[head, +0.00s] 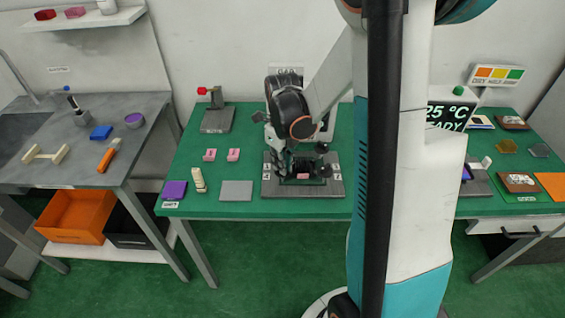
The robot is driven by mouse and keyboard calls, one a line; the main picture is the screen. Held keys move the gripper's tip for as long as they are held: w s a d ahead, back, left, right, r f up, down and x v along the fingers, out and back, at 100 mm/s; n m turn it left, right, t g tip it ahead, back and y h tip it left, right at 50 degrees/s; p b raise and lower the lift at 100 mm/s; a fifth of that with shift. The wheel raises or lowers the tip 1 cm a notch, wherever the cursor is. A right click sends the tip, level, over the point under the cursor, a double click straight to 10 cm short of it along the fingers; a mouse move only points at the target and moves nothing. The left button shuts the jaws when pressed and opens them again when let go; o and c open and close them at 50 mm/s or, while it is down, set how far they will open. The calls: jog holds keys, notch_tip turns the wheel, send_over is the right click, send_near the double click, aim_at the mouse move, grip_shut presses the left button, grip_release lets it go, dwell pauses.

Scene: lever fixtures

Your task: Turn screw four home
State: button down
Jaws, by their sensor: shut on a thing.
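The fixture is a dark grey plate (320,190) on the green table, with small white number labels too small to read for sure. Black screw knobs stand on its right side, one at the back (322,147) and one nearer (326,170). A pink block (303,176) sits in the middle of the fixture. My gripper (283,169) is down at the left part of the fixture, shut on a screw there. The gripper mostly hides that screw, and I cannot tell its number.
Two pink blocks (210,155) (233,155) lie left of the fixture. A grey plate (236,191), a cream piece (199,180) and a purple square (175,190) lie along the front edge. A red-tipped lever fixture (217,115) stands behind. My arm column hides table to the right.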

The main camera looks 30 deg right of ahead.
jog(key=c, duration=1.7)
grip_release()
jog(key=shift+r, duration=0.1)
notch_tip(320, 180, up, 12)
jog(key=shift+f, duration=0.1)
